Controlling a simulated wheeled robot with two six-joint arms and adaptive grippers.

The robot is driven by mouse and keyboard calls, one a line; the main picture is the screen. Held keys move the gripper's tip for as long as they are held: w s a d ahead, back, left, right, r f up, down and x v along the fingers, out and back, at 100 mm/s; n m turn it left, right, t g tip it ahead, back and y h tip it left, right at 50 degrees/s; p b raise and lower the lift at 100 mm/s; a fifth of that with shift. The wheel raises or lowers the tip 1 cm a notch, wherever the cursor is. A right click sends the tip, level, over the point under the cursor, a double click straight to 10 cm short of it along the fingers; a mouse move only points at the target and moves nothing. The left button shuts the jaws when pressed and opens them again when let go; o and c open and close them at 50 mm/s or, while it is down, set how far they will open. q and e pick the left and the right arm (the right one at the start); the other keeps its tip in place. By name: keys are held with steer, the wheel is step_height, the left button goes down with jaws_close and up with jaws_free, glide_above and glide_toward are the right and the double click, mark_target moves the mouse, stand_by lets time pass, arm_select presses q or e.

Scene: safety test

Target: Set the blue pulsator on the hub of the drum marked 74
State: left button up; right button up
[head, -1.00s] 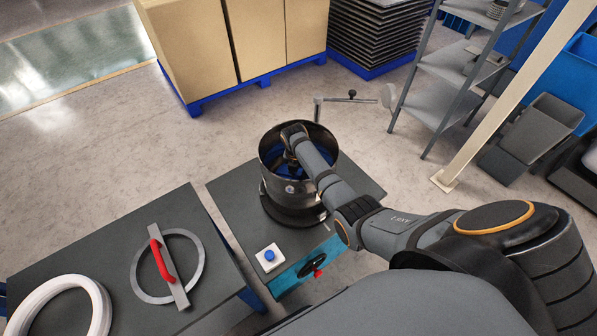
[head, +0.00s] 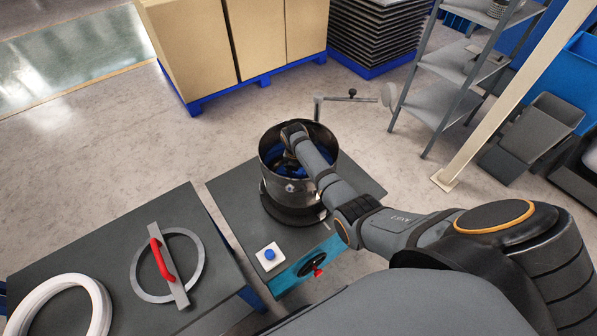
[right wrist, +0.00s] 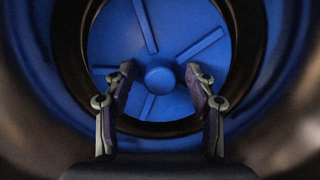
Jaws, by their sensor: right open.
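The steel drum (head: 326,181) stands upright on a dark round base on the grey bench. I cannot read a number on it. The blue pulsator (right wrist: 160,48), a ribbed disc with a round centre knob, lies inside the drum, facing my right wrist camera. My right gripper (right wrist: 160,84) is inside the drum with its fingers apart, one on each side of the knob in the picture, and holds nothing. In the head view the right wrist reaches down into the drum and hides much of its inside. The hub is not visible. My left gripper is not in view.
A panel with a blue button (head: 269,254) and a red knob (head: 318,272) sit at the bench's front. A ring with a red-handled bar (head: 181,292) and a white ring (head: 98,292) lie on the left table. A crank-like arm (head: 350,98) stands behind the drum.

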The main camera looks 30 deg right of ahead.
step_height(320, 180, up, 19)
steer(key=s+a+p, duration=0.1)
steer(key=p, duration=0.8)
steer(key=shift+a+p, duration=0.2)
steer(key=shift+p, duration=0.1)
steer(key=shift+f, duration=0.1)
stand_by(0.3)
steer(key=shift+s, duration=0.1)
stand_by(0.4)
